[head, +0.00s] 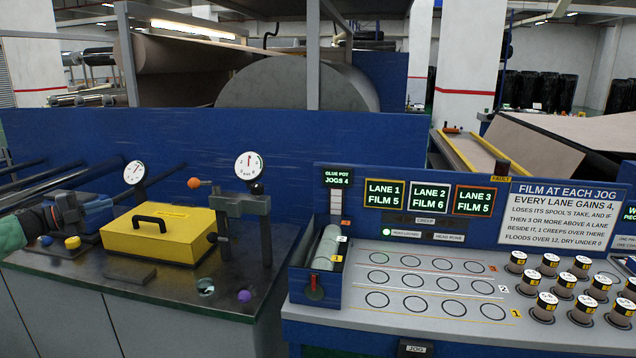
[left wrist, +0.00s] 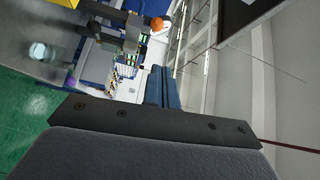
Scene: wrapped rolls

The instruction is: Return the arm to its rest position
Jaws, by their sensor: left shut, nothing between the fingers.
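My left gripper (head: 103,209) comes in at the left edge of the head view, above the dark bench top and left of the yellow box. Its arm shows only as a green and dark stub. In the left wrist view its two blue fingers (left wrist: 163,88) lie together with nothing between them. My right arm and gripper are not in view.
A yellow box (head: 158,237) with a black handle stands close to the gripper. A grey post frame (head: 265,232) and gauges (head: 249,166) stand beyond it. A lane panel (head: 415,280) with several spools (head: 550,264) fills the right. Blue panels (head: 200,150) rise behind.

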